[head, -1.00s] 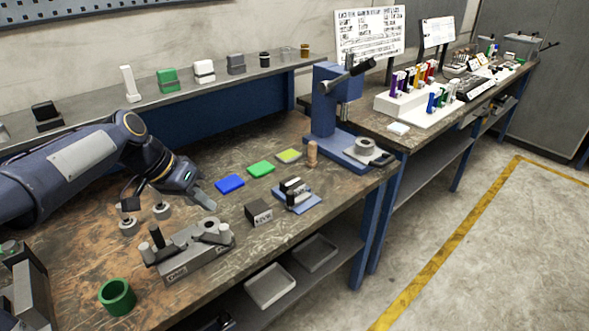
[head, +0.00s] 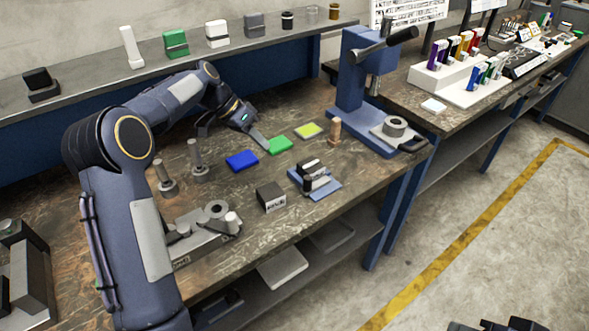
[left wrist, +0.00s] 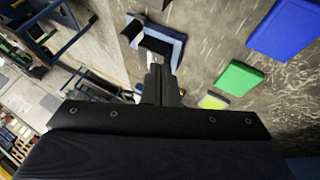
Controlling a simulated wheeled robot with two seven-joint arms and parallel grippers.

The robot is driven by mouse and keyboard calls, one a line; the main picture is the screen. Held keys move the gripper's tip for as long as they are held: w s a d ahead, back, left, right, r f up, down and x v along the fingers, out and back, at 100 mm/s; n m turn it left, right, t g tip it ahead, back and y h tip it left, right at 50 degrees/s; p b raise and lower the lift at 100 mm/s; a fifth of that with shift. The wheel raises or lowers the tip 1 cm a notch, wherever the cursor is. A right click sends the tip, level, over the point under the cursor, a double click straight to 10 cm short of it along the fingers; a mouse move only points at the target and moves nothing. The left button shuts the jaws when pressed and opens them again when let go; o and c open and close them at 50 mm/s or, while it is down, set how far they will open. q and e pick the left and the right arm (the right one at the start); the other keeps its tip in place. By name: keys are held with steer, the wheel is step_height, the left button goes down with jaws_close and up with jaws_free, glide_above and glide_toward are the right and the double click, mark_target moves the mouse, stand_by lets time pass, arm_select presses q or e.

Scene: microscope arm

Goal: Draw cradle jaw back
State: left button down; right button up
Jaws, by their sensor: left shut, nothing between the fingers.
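A small cradle with a blue base and dark and pale upright blocks (head: 316,180) stands near the table's front edge. I take its upright blocks to be the jaw; the gap between them is too small to judge. In the left wrist view the blue-edged cradle (left wrist: 160,38) shows just beyond my fingers. My left gripper (head: 262,142) is shut and empty, above the table by the green pad, behind and left of the cradle and apart from it. Its fingers (left wrist: 159,78) also show in the left wrist view. Dark parts, likely my right gripper (head: 495,325), are cut off at the bottom edge.
Blue (head: 242,161), green (head: 279,146) and yellow (head: 307,131) pads lie behind the cradle. A dark block (head: 270,197) is left of it. A grey fixture (head: 205,238) and two posts stand further left. A blue press (head: 354,90) stands right.

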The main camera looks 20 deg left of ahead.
arm_select(q)
steer(key=p+x, duration=0.1)
steer(key=x, duration=0.8)
steer(key=shift+d+f, duration=0.25)
steer(key=shift+d, duration=0.05)
steer(key=d, duration=0.1)
steer(key=s+d+p, duration=0.1)
steer(key=shift+s+d+r, duration=0.1)
steer(key=shift+s+d, duration=0.25)
steer(key=shift+d, duration=0.3)
steer(key=shift+s, duration=0.1)
steer(key=s+d+b, duration=0.2)
steer(key=d, duration=0.1)
steer(key=shift+s+f, duration=0.2)
steer(key=shift+s+d, duration=0.1)
steer(key=shift+d, duration=0.05)
